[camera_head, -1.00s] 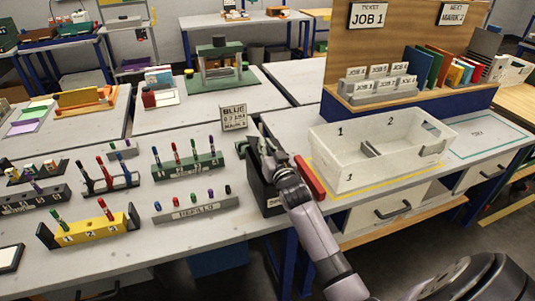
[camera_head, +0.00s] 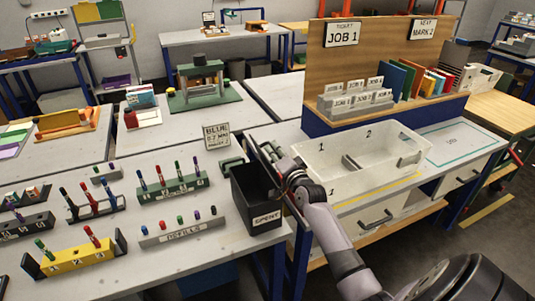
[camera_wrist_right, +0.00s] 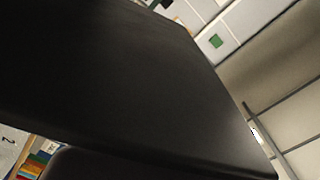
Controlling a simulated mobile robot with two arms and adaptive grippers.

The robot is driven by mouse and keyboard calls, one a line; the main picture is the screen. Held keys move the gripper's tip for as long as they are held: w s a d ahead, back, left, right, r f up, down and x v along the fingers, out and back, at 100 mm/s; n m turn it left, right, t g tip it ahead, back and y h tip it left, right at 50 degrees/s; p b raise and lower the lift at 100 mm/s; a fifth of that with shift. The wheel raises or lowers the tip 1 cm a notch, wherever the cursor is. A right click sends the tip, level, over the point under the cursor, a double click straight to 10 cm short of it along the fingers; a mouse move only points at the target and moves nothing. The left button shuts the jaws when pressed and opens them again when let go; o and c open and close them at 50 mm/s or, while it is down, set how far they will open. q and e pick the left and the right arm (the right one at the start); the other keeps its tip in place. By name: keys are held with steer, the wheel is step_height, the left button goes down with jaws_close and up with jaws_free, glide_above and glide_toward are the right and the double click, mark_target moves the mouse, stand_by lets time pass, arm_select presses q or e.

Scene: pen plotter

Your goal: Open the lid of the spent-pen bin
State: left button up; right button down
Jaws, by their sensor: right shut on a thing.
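The spent-pen bin (camera_head: 265,217) is a black box with a white SPENT label, standing at the front edge of the bench in the head view. Its top is uncovered and the dark inside shows. Its dark lid (camera_head: 291,212) stands steeply tilted along the bin's right side, seen nearly edge-on. My right gripper (camera_head: 272,157) is shut on the lid; my wrist partly hides the lid. In the right wrist view the black lid (camera_wrist_right: 120,80) fills most of the picture. My left gripper is not in view.
A white tray (camera_head: 327,185) with numbered compartments stands right of my wrist. A BLUE sign (camera_head: 216,135) stands behind the bin. A grey refill rack (camera_head: 182,233) and a green pen rack (camera_head: 173,188) stand to its left. Ticket boards rise behind the tray.

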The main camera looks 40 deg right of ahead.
steer(key=shift+s+d+m, duration=0.2)
steer(key=shift+d+m, duration=0.65)
steer(key=shift+m, duration=0.05)
steer(key=shift+d, duration=0.1)
steer(key=c, duration=1.7)
jaws_free()
steer(key=shift+r, duration=0.1)
steer(key=shift+o, duration=0.2)
steer(key=shift+s, duration=0.1)
steer(key=v, duration=1.2)
